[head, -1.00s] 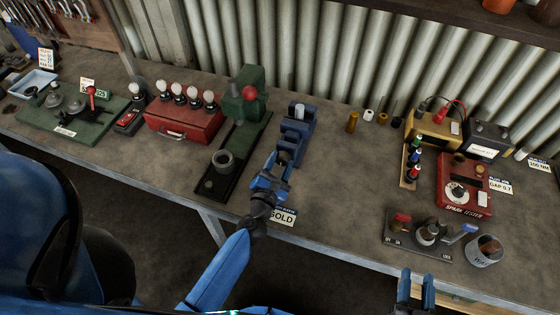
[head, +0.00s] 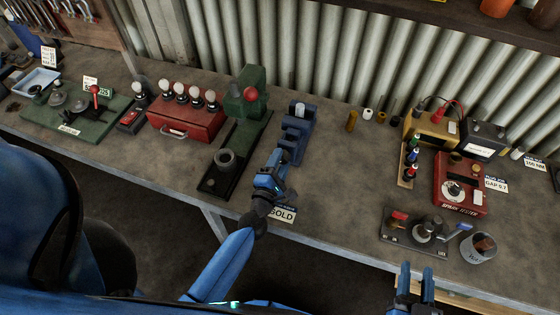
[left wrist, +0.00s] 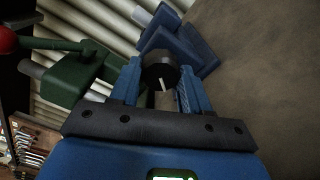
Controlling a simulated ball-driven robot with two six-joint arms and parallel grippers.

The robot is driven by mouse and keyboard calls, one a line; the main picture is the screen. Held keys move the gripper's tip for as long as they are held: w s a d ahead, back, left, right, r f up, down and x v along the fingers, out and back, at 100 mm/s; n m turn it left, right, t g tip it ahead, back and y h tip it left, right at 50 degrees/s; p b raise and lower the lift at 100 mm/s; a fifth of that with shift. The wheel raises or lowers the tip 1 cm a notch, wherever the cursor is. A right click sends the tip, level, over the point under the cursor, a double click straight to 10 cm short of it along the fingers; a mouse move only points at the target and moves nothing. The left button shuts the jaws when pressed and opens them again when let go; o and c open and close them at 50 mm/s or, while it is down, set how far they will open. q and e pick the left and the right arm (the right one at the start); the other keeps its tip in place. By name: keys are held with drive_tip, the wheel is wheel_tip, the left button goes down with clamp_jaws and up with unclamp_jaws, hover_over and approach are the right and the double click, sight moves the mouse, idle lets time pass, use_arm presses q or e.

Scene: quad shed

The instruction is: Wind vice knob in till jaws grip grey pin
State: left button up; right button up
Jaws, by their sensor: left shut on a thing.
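The blue vice (head: 293,145) stands on the bench in the middle of the head view. The light grey pin (head: 300,110) stands upright at its far end; I cannot tell whether the jaws touch it. My left gripper (head: 275,160) is at the vice's near end. In the left wrist view its fingers (left wrist: 162,85) are shut on the black knob (left wrist: 160,68), which has a white mark. The head view hides the knob behind the gripper. My right gripper (head: 416,272) is open and empty, in front of the bench's front edge.
A green press (head: 243,100) with a red ball handle stands close left of the vice. A GOLD card (head: 283,214) lies by the front edge near my left wrist.

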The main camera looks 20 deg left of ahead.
idle(0.3)
use_arm(q)
drive_tip(key=o, duration=1.1)
drive_tip(key=shift+c, duration=0.2)
drive_tip(key=shift+s, duration=0.15)
drive_tip(key=s+b, duration=0.1)
drive_tip(key=s, duration=0.4)
drive_tip(key=s+b, duration=0.1)
drive_tip(key=s, duration=0.4)
drive_tip(key=shift+s+a, duration=0.2)
drive_tip(key=shift+s, duration=0.05)
